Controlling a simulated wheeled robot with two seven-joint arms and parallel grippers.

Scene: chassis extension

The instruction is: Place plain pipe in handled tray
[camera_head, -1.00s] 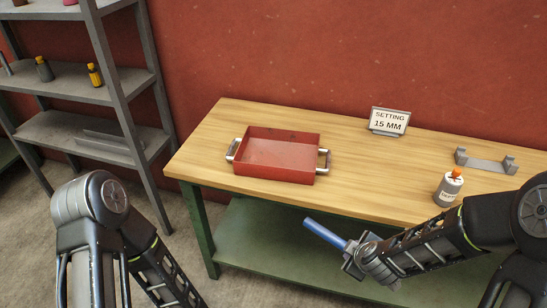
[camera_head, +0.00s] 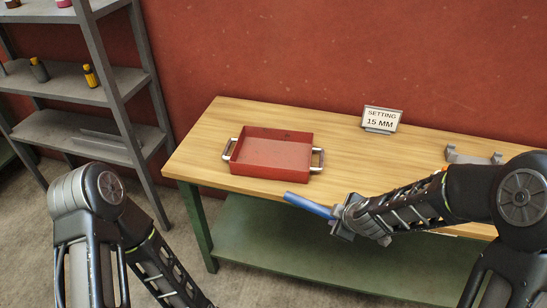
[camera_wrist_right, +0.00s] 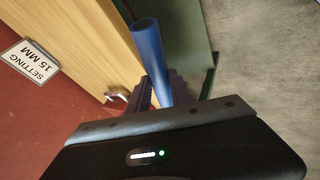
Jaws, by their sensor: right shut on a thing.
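The plain pipe is a smooth blue tube (camera_head: 308,205). My right gripper (camera_head: 338,214) is shut on it near one end, in front of the table's front edge. In the right wrist view the blue pipe (camera_wrist_right: 150,55) sticks out from between the dark fingers (camera_wrist_right: 158,92), its hollow end showing. The handled tray is a red, shallow rectangular tray (camera_head: 270,169) with a metal handle at each short side. It lies on the table's left part, up and left of the pipe, and looks empty. My left arm is at the lower left; its gripper is out of view.
The wooden table (camera_head: 215,118) has free top around the tray. A sign reading "SETTING 15 MM" (camera_head: 381,119) and a grey bracket (camera_head: 470,156) stand toward the right. My right arm hides the bottle there. A grey shelf (camera_head: 80,75) stands left, and a green lower shelf (camera_head: 260,235) is below.

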